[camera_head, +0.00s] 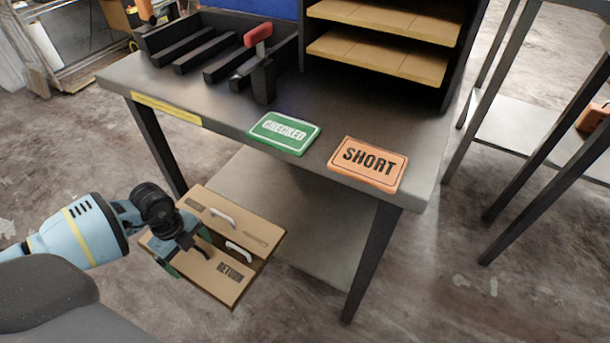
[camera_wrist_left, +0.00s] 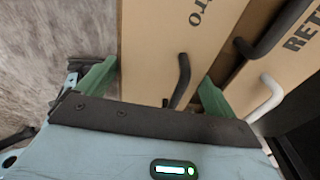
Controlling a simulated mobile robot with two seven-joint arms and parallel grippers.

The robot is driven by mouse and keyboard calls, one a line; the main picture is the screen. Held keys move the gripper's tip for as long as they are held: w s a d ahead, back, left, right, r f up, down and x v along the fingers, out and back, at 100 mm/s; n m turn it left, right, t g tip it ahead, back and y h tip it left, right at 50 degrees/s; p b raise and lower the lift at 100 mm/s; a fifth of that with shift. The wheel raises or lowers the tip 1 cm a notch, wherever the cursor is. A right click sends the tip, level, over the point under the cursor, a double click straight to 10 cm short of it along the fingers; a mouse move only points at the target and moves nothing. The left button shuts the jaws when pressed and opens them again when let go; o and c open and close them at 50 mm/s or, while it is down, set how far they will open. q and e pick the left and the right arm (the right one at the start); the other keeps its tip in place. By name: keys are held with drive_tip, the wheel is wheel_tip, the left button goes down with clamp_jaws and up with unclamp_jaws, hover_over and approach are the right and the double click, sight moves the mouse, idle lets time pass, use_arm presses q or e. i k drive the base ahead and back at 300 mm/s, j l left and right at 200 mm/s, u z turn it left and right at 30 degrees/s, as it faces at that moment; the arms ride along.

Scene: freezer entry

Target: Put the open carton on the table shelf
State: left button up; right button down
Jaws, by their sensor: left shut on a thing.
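The open carton (camera_head: 262,238) is brown cardboard with a gap along its top between two parts, white handles and the word RETURN. It is at lower left centre in the head view, in front of the table's lower shelf (camera_head: 318,232), and overlaps its left part in the picture. I cannot tell if it touches the shelf. My left gripper (camera_head: 186,252) is shut on the carton's near left part. In the left wrist view, the green fingers (camera_wrist_left: 155,92) stand either side of a cardboard part of the carton (camera_wrist_left: 150,45). My right gripper is not in view.
The grey tabletop (camera_head: 215,90) above the shelf bears a green CHECKED sign (camera_head: 284,133), an orange SHORT sign (camera_head: 368,164) and a dark slotted rack (camera_head: 185,45). Table legs (camera_head: 372,260) frame the shelf. The shelf's visible part is bare. Another metal table (camera_head: 500,110) stands at right.

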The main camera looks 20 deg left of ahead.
sight(263, 197)
drive_tip(key=i, duration=0.85)
